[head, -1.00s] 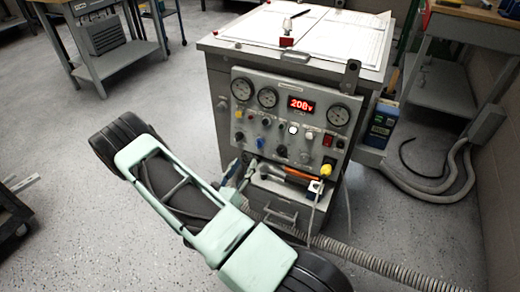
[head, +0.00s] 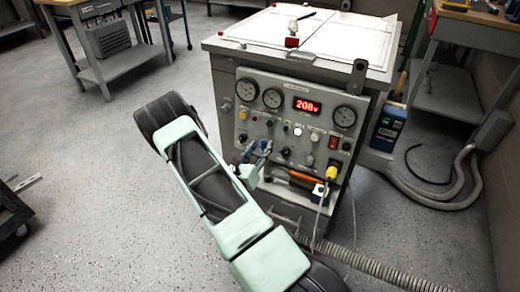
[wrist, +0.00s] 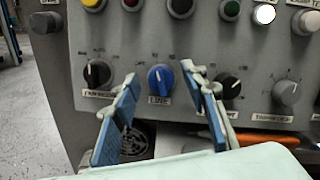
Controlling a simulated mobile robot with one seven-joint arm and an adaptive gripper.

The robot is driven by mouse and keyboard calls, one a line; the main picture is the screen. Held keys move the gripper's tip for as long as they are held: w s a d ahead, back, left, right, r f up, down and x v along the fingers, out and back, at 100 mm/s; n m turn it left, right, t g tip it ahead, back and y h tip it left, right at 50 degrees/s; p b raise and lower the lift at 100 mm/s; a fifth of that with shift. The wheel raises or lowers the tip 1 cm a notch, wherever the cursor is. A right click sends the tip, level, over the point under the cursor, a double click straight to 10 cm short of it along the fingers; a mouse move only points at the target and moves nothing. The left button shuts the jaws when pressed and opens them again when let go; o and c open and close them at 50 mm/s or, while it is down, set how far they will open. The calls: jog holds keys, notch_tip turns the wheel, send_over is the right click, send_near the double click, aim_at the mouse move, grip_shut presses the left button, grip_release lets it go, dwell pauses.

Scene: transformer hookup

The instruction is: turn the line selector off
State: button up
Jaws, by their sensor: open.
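The line selector is a blue knob (wrist: 160,77) above a label reading LINE. Its white mark points roughly upward; the small position lettering around it is too blurred to read. It also shows on the panel in the head view (head: 264,144). My gripper (wrist: 159,73) is open, its two blue-padded fingers on the left and right of the knob in the wrist view. I see gaps between fingers and knob, and cannot tell how far the tips are from the panel. In the head view my gripper (head: 257,157) is small, at the panel's lower left.
A black knob (wrist: 97,74) is left of the blue one; another black knob (wrist: 229,86) sits close behind the right finger. A grey knob (wrist: 286,93) is farther right.

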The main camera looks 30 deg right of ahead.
grip_shut()
jog(key=shift+n+p, duration=0.3)
jog(key=shift+p, duration=0.05)
jog(key=n+p, duration=0.1)
jog(key=n+y+p, duration=0.1)
jog(key=n+p, duration=0.1)
jog(key=shift+r+n+t, duration=0.2)
jog(key=shift+n+t, duration=0.1)
jog(key=shift+n+p, duration=1.1)
jog(key=shift+n, duration=0.1)
jog(key=shift+f+n+y+p, duration=0.2)
jog(key=shift+n+y+p, duration=0.2)
jog(key=shift+n+p, duration=0.55)
jog(key=shift+n, duration=0.25)
jog(key=shift+f, duration=0.1)
